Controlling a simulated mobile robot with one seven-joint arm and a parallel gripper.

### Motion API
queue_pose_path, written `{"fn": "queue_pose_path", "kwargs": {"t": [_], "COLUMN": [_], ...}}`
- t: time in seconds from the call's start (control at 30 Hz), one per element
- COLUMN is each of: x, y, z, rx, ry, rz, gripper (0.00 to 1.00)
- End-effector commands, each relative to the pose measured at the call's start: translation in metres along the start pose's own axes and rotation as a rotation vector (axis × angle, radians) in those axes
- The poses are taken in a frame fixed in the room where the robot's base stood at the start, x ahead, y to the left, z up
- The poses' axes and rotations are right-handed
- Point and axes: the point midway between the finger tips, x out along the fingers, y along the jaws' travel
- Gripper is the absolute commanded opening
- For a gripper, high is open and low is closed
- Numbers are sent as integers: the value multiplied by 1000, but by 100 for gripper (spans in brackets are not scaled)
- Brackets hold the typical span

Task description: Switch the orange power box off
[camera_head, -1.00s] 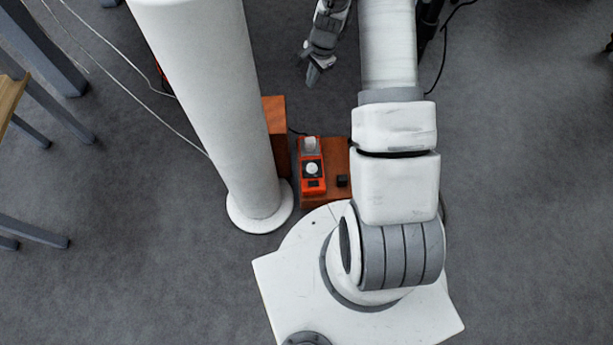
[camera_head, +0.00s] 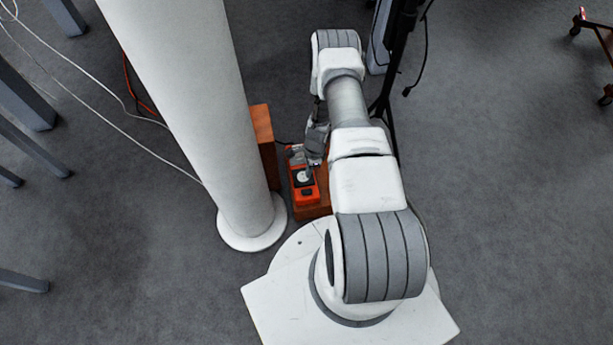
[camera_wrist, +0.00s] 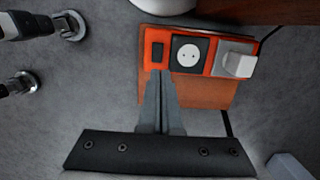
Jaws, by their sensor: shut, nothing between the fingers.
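The orange power box (camera_head: 305,194) lies on a brown wooden board (camera_head: 322,208) on the floor. In the wrist view the box (camera_wrist: 207,68) shows a small black switch (camera_wrist: 157,52) at its left end, a round white socket (camera_wrist: 188,54) in the middle and a pale plug or adapter (camera_wrist: 238,64) at the right. My gripper (camera_wrist: 161,76) is shut and empty, its fingertips close to the box's near edge just below the switch. Whether they touch the box cannot be told. In the head view my gripper (camera_head: 309,172) reaches over the box and hides part of it.
A thick white post (camera_head: 195,110) with a round foot stands left of the box. A brown wooden panel (camera_head: 263,140) rises between them. White cables run across the floor at left. A dark stand (camera_head: 392,80) is behind my arm.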

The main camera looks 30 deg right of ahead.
Motion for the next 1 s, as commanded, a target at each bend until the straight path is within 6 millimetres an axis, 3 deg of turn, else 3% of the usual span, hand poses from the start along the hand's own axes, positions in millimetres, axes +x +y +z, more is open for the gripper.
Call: {"fn": "queue_pose_path", "kwargs": {"t": [0.2,0.5,0.7,1.0], "x": [52,107,121,121], "y": [2,2,1,1], "z": [0,0,1,1], "rx": [-3,-3,-4,-3], "ry": [-1,-1,0,0], "rz": [3,2,1,1], "gripper": [0,0,0,0]}}
